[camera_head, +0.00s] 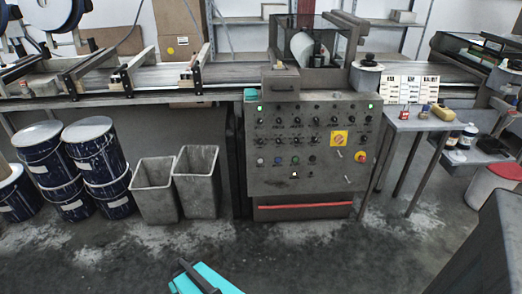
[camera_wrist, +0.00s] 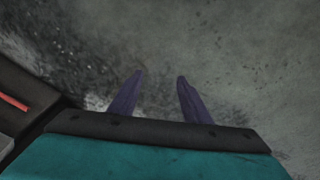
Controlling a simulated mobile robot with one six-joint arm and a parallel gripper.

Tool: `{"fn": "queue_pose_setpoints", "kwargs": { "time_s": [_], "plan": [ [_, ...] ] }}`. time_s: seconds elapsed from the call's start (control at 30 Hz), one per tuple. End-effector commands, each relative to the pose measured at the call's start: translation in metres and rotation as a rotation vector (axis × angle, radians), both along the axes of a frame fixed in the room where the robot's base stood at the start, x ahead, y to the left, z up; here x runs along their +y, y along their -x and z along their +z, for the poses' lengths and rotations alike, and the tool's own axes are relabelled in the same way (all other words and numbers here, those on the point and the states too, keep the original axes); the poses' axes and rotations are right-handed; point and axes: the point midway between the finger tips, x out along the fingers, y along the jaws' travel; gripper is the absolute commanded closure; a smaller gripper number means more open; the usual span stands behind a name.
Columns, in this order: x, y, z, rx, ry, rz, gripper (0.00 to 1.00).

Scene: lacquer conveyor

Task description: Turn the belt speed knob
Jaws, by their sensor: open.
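The grey control panel (camera_head: 268,173) stands in the middle of the head view, below the conveyor. It carries rows of small black knobs (camera_head: 297,122), coloured buttons, a yellow plate and a red button. The knob labels are too small to read, so I cannot tell which one is the belt speed knob. In the wrist view my gripper (camera_wrist: 159,78) shows two dark fingers spread apart with nothing between them, above the grey floor. In the head view a teal part of my arm shows at the bottom, well below and in front of the panel.
Two grey bins (camera_head: 154,190) and several dark blue drums (camera_head: 84,209) stand left of the panel. A small side table (camera_head: 416,122) with cards and bottles is at the right. The conveyor (camera_head: 235,76) runs along the back. The stained floor before the panel is free.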

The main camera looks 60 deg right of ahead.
Motion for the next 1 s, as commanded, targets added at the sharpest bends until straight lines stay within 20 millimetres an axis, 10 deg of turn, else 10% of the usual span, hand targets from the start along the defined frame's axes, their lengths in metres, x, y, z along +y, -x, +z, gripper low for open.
{"fn": "queue_pose_setpoints", "kwargs": {
  "time_s": [0.5,1.0],
  "plan": [
    [-0.234,-0.094,0.073,-0.55,0.243,-0.328,0.56],
    [-0.451,-0.06,0.212,-1.045,0.534,-0.517,0.56]
  ]
}}
